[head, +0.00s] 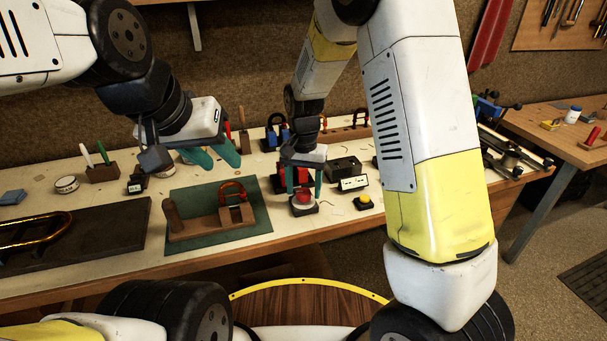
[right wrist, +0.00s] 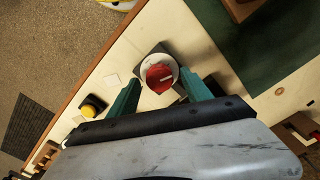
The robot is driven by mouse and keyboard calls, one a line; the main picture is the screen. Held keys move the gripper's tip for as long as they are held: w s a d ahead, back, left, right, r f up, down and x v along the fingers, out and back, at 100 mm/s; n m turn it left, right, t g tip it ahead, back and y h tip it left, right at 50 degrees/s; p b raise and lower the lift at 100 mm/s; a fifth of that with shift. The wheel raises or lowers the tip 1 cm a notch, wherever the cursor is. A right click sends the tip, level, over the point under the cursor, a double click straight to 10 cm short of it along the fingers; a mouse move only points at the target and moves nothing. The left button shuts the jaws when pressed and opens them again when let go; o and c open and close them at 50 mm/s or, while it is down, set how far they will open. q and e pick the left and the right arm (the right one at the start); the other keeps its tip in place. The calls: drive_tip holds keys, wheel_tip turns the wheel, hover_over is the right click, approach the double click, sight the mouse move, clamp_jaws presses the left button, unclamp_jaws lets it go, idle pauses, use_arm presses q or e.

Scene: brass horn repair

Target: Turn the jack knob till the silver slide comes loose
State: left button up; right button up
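The jack knob (head: 303,196) is a red knob with a pale mark, on a pale round dial over a dark base, near the front of the bench. It also shows in the right wrist view (right wrist: 160,77). My right gripper (head: 304,184) points down over it, its green fingers apart on either side of the knob. A small gap shows at the sides, so it does not look gripped. My left gripper (head: 212,157) is open and empty above the bench, to the left of the knob. I cannot make out the silver slide for sure.
Blue and red clamped pieces (head: 278,133) stand behind. A dark pad (head: 110,245) lies front left.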

sight(304, 192)
drive_tip(key=shift+r, duration=0.1)
wheel_tip(304, 192, up, 8)
drive_tip(key=shift+f, duration=0.2)
idle(0.3)
drive_tip(key=s+d+r+n+t+y, duration=0.1)
drive_tip(key=s+d+r+t+y, duration=0.1)
drive_tip(key=s+d+r, duration=0.75)
drive_tip(key=s+d+r+n+t, duration=0.2)
drive_tip(key=s+d+r+t, duration=0.2)
drive_tip(key=s, duration=0.6)
drive_tip(key=shift+d+r, duration=0.3)
drive_tip(key=shift+r, duration=0.05)
